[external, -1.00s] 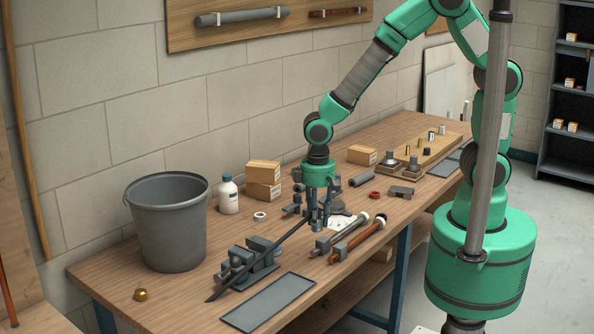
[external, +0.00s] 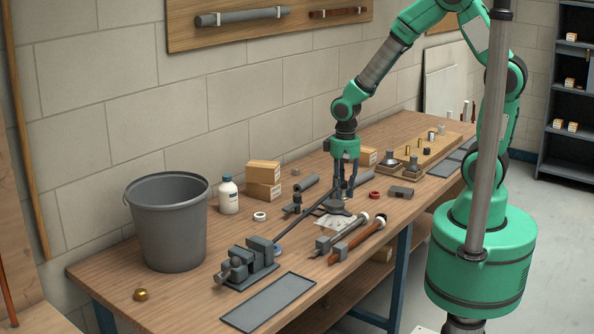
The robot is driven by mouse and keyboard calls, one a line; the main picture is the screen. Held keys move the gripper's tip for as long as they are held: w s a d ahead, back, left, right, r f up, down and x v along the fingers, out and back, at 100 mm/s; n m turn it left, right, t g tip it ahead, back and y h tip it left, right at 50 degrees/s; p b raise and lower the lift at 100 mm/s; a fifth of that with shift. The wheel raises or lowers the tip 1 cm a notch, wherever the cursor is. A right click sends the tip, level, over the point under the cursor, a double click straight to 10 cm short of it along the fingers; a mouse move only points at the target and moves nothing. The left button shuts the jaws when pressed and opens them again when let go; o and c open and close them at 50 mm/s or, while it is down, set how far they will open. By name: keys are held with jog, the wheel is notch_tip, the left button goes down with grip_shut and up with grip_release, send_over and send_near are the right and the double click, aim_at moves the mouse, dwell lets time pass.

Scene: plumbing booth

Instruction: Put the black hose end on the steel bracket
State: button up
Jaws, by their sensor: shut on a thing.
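A thin black hose (external: 304,223) slants from beside the vise up to the right, toward my gripper. My gripper (external: 344,204) points down over the middle of the bench, with its jaws shut on the black hose near its upper right end. The fingers partly hide the held end. A grey foot-like piece (external: 339,212) lies on the bench right below the fingers.
A grey vise (external: 252,263) stands front left, beside a grey bucket (external: 168,225) and a flat grey plate (external: 268,303). Two rods (external: 355,238) lie in front of my gripper. Boxes (external: 263,180), a white bottle (external: 228,196) and a red ring (external: 374,195) are nearby.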

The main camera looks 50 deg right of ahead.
jog(key=s+d+m, duration=0.4)
jog(key=s+d, duration=0.1)
jog(key=d, duration=0.6)
jog(key=s+d+m, duration=0.4)
jog(key=s+d, duration=0.1)
jog(key=d, duration=0.5)
jog(key=s+d+m, duration=0.4)
jog(key=s+d, duration=0.1)
jog(key=d, duration=0.6)
jog(key=shift+s+a+f+p, duration=0.1)
jog(key=shift+a+f+p, duration=0.1)
jog(key=shift+f, duration=1.15)
jog(key=shift+s+a+f+p, duration=0.1)
jog(key=shift+f+p, duration=0.05)
jog(key=shift+f, duration=1.15)
jog(key=shift+w+d, duration=0.1)
jog(key=shift+w, duration=0.05)
jog(key=b, duration=0.1)
send_over(401, 189)
jog(key=shift+f, duration=0.75)
jog(key=shift+f, duration=0.1)
jog(key=shift+f+b, duration=0.45)
jog(key=shift+f, duration=1.2)
